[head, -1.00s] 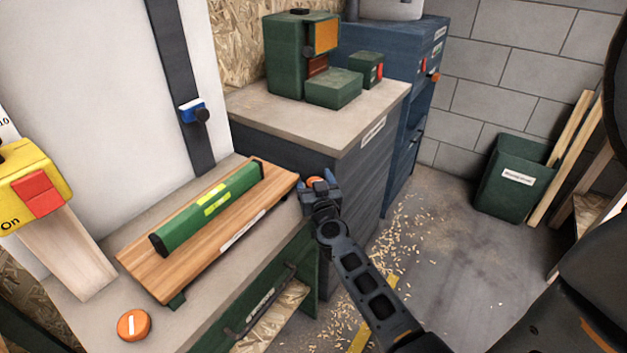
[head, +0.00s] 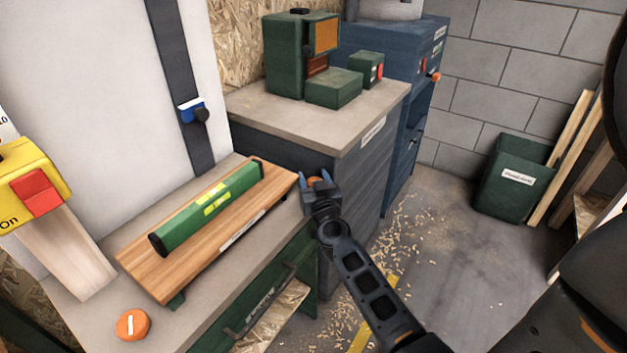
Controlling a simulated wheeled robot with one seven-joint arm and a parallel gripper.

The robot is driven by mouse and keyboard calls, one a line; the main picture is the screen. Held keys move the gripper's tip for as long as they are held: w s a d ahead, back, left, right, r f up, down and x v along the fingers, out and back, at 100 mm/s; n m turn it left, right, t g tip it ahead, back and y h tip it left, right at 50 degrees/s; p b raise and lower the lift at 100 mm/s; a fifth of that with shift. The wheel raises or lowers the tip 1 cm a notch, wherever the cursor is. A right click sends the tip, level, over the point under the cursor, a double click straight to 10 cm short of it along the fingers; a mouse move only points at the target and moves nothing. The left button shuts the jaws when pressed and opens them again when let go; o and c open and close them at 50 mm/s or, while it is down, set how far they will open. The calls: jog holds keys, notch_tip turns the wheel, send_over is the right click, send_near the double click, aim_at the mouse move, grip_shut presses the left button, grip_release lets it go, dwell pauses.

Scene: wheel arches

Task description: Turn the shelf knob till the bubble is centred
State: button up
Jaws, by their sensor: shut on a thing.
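A wooden shelf (head: 150,272) sits on the grey bench at a slant across the view. A green spirit level (head: 240,187) with black end caps lies along it. Its yellow-green vial (head: 213,196) faces up, but the bubble is too small to tell. My gripper (head: 315,181) is at the shelf's far right end, its blue fingers shut on an orange knob (head: 314,182), which is mostly hidden between them. A second orange knob (head: 132,324) with a white mark is in plain view by the shelf's near left end.
A yellow box with a red switch (head: 40,195) stands at the left. A blue clamp (head: 193,110) is on the dark upright strip behind. A grey-topped cabinet (head: 300,125) with green machines stands beyond the shelf. A green bin (head: 515,178) is at the right. Shavings litter the floor.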

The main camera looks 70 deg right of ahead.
jog(key=shift+n+t+y+b, duration=0.4)
jog(key=shift+n+t+b, duration=0.15)
jog(key=shift+b, duration=0.25)
jog(key=shift+w+a+f+n+t+y+b, duration=0.1)
jog(key=shift+w+a+n+t+y+b, duration=0.1)
jog(key=shift+n+t+y+b, duration=0.55)
jog(key=n+t+y+b, duration=0.1)
jog(key=b, duration=0.2)
jog(key=t+y+b, duration=0.1)
jog(key=b, duration=0.3)
jog(key=shift+f+n, duration=0.25)
jog(key=shift+n, duration=0.15)
jog(key=t+y+b, duration=0.1)
jog(key=b, duration=0.2)
jog(key=shift+w+a+n+y, duration=0.1)
jog(key=shift+n+y, duration=0.15)
jog(key=shift+n, duration=0.15)
jog(key=shift+n+t+y+b, duration=0.45)
jog(key=shift+y+b, duration=0.25)
jog(key=shift+b, duration=0.5)
jog(key=shift+a+r+n+t+y+b, duration=0.2)
jog(key=shift+n+y+b, duration=0.45)
jog(key=shift+b, duration=0.45)
jog(key=shift+r+n+t+y+b, duration=0.1)
jog(key=shift+n+t+y+b, duration=0.2)
jog(key=shift+y+b, duration=0.3)
